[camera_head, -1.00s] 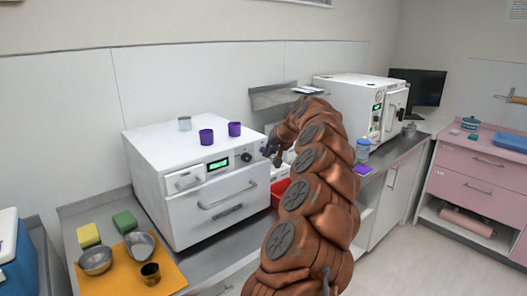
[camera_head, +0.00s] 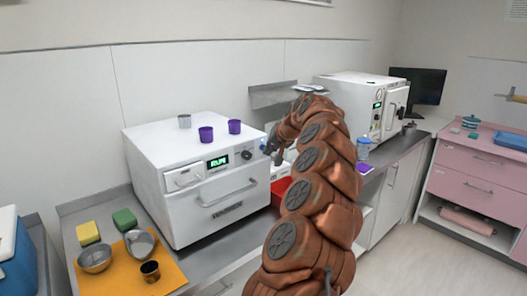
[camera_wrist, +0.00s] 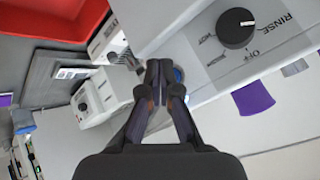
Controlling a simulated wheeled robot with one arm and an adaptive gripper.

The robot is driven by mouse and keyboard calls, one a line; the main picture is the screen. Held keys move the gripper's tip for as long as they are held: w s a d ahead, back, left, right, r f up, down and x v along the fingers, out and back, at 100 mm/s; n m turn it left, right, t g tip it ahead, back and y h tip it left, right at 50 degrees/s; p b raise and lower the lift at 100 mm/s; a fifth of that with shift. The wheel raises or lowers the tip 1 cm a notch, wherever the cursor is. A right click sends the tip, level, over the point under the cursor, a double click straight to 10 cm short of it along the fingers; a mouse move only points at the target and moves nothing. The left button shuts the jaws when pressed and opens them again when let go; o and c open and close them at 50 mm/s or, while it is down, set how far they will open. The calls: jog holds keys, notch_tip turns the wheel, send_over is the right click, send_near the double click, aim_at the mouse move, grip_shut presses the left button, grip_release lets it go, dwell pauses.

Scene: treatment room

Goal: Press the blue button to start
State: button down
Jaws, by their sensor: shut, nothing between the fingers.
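The white machine (camera_head: 205,205) stands on the counter, with a front panel holding a small display (camera_head: 218,161) that is lit green and seems to read RUN, and a black knob (camera_head: 246,157). In the wrist view the knob (camera_wrist: 236,28) is marked RINSE, OFF and HOT. The blue button (camera_wrist: 178,75) shows beside my fingertips, mostly hidden behind them. My gripper (camera_wrist: 158,68) is shut and empty, its tips at the panel beside the button. In the head view my gripper (camera_head: 270,147) is at the panel's right end. I cannot tell whether the tips touch the button.
Purple cups (camera_head: 206,134) and a metal cup (camera_head: 184,121) stand on the machine. A red bin (camera_head: 280,189) is right of it, partly behind my arm. A second white machine (camera_head: 350,95) stands further right. An orange mat (camera_head: 172,277) with bowls lies at front left.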

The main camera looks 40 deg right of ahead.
jog(key=shift+s, duration=0.4)
jog(key=shift+s+b, duration=0.1)
jog(key=shift+b, duration=0.3)
jog(key=s+b, duration=0.4)
jog(key=shift+s, duration=0.4)
dwell(0.5)
